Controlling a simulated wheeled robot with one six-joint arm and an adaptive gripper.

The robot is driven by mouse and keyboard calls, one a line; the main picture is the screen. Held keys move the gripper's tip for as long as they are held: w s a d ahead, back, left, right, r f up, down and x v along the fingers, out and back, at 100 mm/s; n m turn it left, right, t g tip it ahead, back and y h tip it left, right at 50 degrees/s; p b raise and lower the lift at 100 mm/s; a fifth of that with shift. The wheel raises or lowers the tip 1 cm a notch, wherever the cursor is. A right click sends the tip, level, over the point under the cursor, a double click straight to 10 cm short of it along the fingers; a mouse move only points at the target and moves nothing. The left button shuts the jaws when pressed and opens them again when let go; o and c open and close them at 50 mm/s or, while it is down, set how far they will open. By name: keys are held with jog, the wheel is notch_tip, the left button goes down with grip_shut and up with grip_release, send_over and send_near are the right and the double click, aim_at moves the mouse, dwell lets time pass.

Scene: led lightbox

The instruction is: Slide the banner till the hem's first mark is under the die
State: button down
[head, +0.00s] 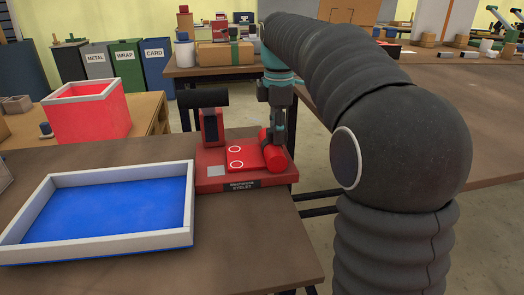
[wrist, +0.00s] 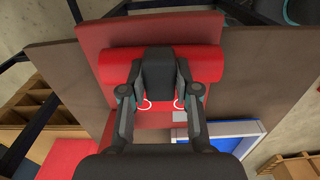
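The red banner (head: 243,156) lies flat on a red eyelet press base (head: 215,184), with two white ring marks along its left edge. Its right end is a thick red roll (head: 274,158). The roll also spans the wrist view (wrist: 115,66), with the rings beyond it. The dark press head (head: 211,126) stands left of the banner; the die itself is not clear. Both rings lie right of the head and a pale square plate. Contact with the roll is unclear.
A blue tray with pale walls (head: 100,235) sits left of the press on the brown table (head: 245,225). A red bin (head: 88,115) stands behind it on another bench. The tabletop in front of the press is clear.

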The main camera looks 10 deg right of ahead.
aim_at(259, 155)
jog(key=shift+s+a+f, duration=0.1)
jog(key=shift+a+f, duration=0.05)
jog(key=shift+f, duration=0.15)
jog(key=shift+a+f+p, duration=0.1)
jog(key=shift+a+p, duration=0.5)
jog(key=shift+a, duration=1.55)
jog(key=c, duration=0.8)
grip_release()
jog(key=shift+o, duration=0.2)
